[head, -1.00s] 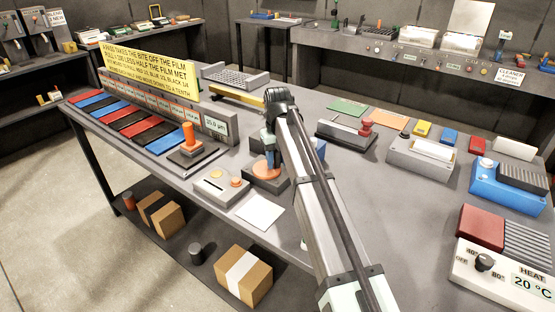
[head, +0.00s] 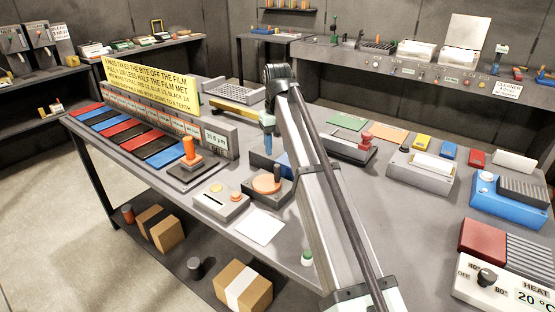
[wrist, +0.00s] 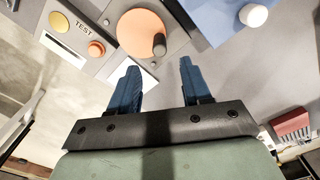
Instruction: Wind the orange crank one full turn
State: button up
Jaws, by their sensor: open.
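The orange crank is a flat round disc (head: 266,184) on a dark grey base, near the front middle of the table. A short dark upright handle (head: 277,172) stands off-centre on it. In the wrist view the orange disc (wrist: 136,32) is ahead of my gripper, with the dark handle (wrist: 159,46) near its lower right edge. My gripper (wrist: 158,75) has its two blue fingers spread with nothing between them. The handle lies just beyond the gap between the fingertips, apart from them. In the head view my gripper (head: 268,150) hangs above the crank, pointing down.
A grey TEST box (head: 221,201) with an orange button stands left of the crank. A white sheet (head: 260,226) lies in front. An orange-handled device (head: 189,158) stands further left. A blue block (wrist: 222,18) is close on the crank's right.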

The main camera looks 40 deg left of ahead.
jog(key=shift+r, duration=1.65)
